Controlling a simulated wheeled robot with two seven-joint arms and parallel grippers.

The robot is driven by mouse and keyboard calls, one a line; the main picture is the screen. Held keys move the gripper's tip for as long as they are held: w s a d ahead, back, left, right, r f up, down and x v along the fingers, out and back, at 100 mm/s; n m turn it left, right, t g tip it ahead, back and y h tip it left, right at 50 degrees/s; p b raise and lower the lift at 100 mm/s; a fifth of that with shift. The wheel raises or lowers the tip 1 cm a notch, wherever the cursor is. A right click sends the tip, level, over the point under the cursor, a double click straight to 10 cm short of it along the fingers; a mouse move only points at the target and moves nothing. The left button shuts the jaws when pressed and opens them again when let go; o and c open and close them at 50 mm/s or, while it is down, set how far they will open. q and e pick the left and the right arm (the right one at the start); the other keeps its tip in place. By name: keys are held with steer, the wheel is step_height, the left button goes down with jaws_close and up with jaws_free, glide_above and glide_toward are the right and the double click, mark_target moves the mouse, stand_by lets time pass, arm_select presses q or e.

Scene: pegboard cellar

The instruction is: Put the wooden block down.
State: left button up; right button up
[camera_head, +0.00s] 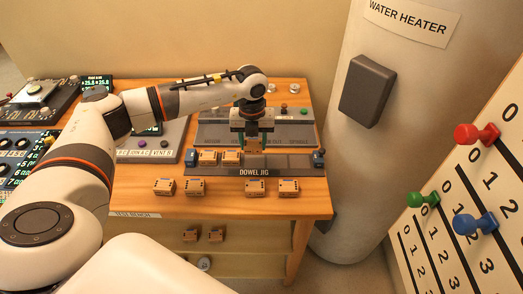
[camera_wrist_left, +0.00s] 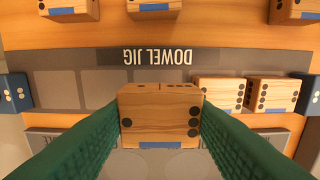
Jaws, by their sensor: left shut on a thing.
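My left gripper (camera_head: 253,141) is over the dowel jig, pointing down, with its green fingers shut on a wooden block (camera_head: 254,146). In the left wrist view the held block (camera_wrist_left: 160,113) sits between the two fingers, with black dots and a blue strip on its near face. It looks larger than the blocks in the jig and covers part of the jig behind it; its exact height is hard to tell. The grey dowel jig (camera_head: 290,171) holds two other blocks (camera_wrist_left: 220,92) (camera_wrist_left: 271,93). Several of its recesses (camera_wrist_left: 55,92) are empty. My right gripper is not in view.
Several loose blocks (camera_head: 257,188) lie on the wooden bench (camera_head: 235,206) in front of the jig. Blue pieces (camera_head: 319,158) stand at the jig's ends. A grey panel (camera_head: 297,132) lies behind it. The water heater (camera_head: 350,150) rises to the right.

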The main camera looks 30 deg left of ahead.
mark_target(254, 162)
arm_select(q)
steer(key=shift+f, duration=0.75)
step_height(254, 162, down, 3)
steer(key=shift+d+f+p, duration=0.1)
steer(key=shift+d+p, duration=0.05)
steer(key=shift+p, duration=0.25)
steer(key=shift+f, duration=0.2)
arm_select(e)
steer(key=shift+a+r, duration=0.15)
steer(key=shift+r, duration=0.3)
arm_select(q)
steer(key=shift+f, duration=0.1)
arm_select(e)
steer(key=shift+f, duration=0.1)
arm_select(q)
steer(key=o, duration=0.6)
steer(key=shift+o, duration=0.2)
step_height(254, 162, up, 12)
steer(key=b, duration=0.2)
steer(key=shift+r+b, duration=0.2)
steer(key=shift+b, duration=0.1)
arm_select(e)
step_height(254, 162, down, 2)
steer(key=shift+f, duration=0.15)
